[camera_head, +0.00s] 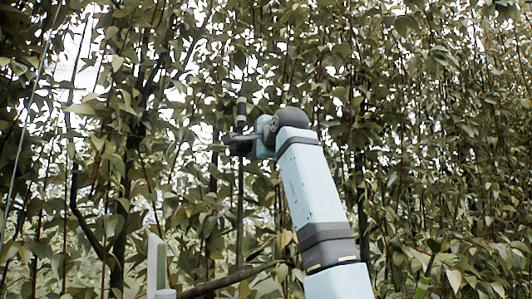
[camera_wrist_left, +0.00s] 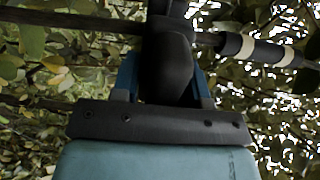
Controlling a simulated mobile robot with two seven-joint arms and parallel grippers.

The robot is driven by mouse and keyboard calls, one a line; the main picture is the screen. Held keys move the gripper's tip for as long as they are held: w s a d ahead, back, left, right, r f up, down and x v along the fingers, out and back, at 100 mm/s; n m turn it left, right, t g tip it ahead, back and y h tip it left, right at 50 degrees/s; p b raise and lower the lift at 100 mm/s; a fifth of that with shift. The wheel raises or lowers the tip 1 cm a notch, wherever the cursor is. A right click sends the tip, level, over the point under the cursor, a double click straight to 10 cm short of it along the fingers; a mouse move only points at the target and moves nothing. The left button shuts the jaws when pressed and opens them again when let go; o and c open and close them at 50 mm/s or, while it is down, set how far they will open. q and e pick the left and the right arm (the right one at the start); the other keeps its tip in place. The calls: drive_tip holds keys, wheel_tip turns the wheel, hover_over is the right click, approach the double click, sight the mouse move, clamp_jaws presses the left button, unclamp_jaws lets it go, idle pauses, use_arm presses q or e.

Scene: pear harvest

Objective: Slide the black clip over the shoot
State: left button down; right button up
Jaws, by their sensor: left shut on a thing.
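My left gripper (camera_head: 238,143) is raised among the foliage, beside a thin upright dark shoot (camera_head: 240,195). In the left wrist view my left gripper (camera_wrist_left: 165,82) is shut on the black clip (camera_wrist_left: 168,62), which sits between its blue fingers. The clip's far end meets the line of the shoot (camera_wrist_left: 70,20), which crosses the top of that view. I cannot tell whether the clip is around the shoot or only against it. In the head view the clip is hard to tell from the dark gripper. My right gripper is not in view.
A dark sleeve with pale bands (camera_head: 241,112) sits on the shoot's line just above the gripper; it also shows in the left wrist view (camera_wrist_left: 265,49). A slanting brown branch (camera_head: 225,280) lies below. Dense leaves and thin stems fill the surroundings.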

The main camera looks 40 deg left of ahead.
use_arm(q)
drive_tip(key=shift+f, duration=0.1)
drive_tip(key=c, duration=1)
unclamp_jaws()
drive_tip(key=shift+o, duration=0.2)
drive_tip(key=shift+s+a, duration=0.1)
drive_tip(key=shift+s, duration=0.25)
drive_tip(key=shift+d, duration=0.45)
drive_tip(key=b+v, duration=0.3)
drive_tip(key=v, duration=1)
drive_tip(key=shift+s+a, duration=0.1)
